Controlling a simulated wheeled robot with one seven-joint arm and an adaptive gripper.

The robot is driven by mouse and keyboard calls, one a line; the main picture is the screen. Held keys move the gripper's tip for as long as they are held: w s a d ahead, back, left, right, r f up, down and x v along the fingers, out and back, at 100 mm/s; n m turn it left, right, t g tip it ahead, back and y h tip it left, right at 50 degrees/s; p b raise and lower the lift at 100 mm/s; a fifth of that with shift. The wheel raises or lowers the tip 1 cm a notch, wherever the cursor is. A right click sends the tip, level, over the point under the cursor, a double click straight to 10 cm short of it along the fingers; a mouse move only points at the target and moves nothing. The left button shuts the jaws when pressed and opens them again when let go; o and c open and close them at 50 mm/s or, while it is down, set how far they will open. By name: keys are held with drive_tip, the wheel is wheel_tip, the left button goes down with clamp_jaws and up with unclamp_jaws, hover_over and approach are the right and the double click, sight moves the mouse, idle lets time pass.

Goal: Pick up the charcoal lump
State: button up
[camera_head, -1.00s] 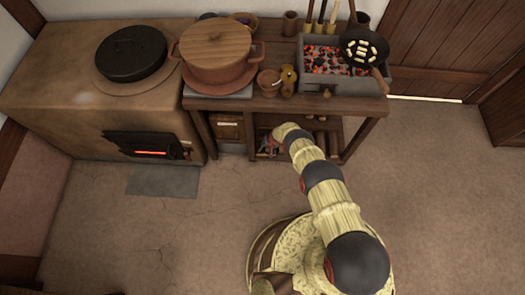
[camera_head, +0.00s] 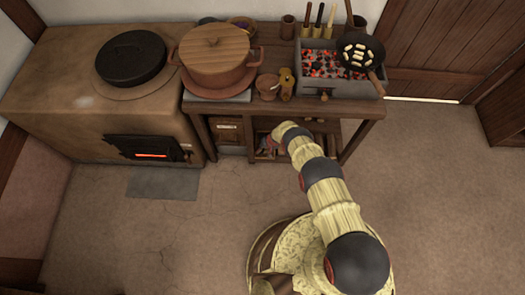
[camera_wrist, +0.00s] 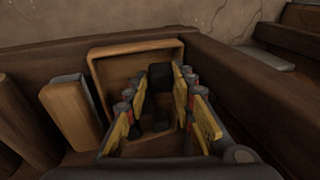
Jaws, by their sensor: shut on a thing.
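My gripper (camera_wrist: 160,88) shows in the wrist view with its two yellow-padded fingers on either side of a dark block, the charcoal lump (camera_wrist: 160,74). The gripper is shut on the lump. The lump is near black and blocky, and its lower part is hard to make out in shadow. It is in front of or inside a small open wooden box (camera_wrist: 110,55); I cannot tell whether it touches the box. In the head view my arm reaches under the worktable, and the lump cannot be made out there.
In the wrist view wooden blocks (camera_wrist: 72,112) stand close on the left and a dark beam (camera_wrist: 245,85) runs on the right. Above is the worktable (camera_head: 367,110), with a lidded pot (camera_head: 215,60), a coal brazier (camera_head: 350,88) and a pan. The floor (camera_head: 430,190) is clear.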

drive_tip(key=s+r+p, duration=0.1)
drive_tip(key=r+p, duration=0.1)
drive_tip(key=s+d+r+p, duration=0.1)
drive_tip(key=r+p, duration=0.1)
drive_tip(key=s+r+p, duration=0.2)
drive_tip(key=shift+d+r+p, duration=0.15)
drive_tip(key=shift+r+p, duration=0.25)
drive_tip(key=shift+c, duration=0.2)
drive_tip(key=s+d+r+p, duration=0.1)
drive_tip(key=s+r+p, duration=0.25)
drive_tip(key=s, duration=0.65)
drive_tip(key=s+d+r+p, duration=0.1)
drive_tip(key=s+r+p, duration=0.25)
drive_tip(key=s, duration=0.65)
drive_tip(key=w+d+r, duration=0.3)
drive_tip(key=d+r, duration=0.2)
drive_tip(key=r, duration=1.4)
drive_tip(key=w+d+r, duration=0.4)
drive_tip(key=d+r, duration=0.1)
drive_tip(key=r, duration=1.5)
drive_tip(key=w+d+r, duration=0.4)
drive_tip(key=d+r, duration=0.2)
drive_tip(key=r, duration=1.4)
drive_tip(key=shift+b, duration=0.45)
